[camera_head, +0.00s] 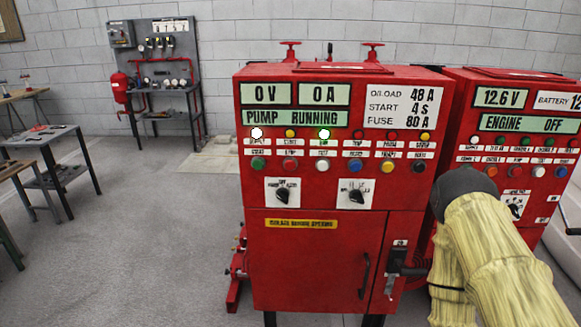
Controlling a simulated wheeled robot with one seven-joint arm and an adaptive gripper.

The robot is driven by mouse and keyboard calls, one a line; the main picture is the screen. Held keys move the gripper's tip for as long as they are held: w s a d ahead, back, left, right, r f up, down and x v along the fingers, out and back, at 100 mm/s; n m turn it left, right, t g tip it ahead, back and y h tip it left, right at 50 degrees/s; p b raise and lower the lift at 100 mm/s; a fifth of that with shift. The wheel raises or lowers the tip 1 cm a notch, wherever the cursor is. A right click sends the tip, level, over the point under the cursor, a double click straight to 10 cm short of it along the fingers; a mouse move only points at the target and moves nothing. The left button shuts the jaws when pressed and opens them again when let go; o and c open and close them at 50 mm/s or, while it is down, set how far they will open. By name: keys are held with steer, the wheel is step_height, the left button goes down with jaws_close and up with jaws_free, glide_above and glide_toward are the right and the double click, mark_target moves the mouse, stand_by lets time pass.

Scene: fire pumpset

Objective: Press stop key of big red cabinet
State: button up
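A big red cabinet (320,190) stands in the middle of the head view, facing me. Its displays read 0 V, 0 A and "PUMP RUNNING" (295,118). Below is a row of lamps, with two glowing white-green. Under them is a row of push buttons: green (258,163), red (290,164), white (322,165), blue, yellow and black. Their labels are too small to read, so I cannot tell which is the stop key. My arm, in a yellow sleeve with a dark rounded part, is at the right.
A second red cabinet (480,120), showing "ENGINE OFF", stands at the right, partly behind my arm. The big cabinet has two rotary switches (283,193), a door handle (365,276) and a latch. Workbenches (45,180) stand at the left. Floor between is clear.

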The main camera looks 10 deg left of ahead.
jaws_close()
stand_by(1.2)
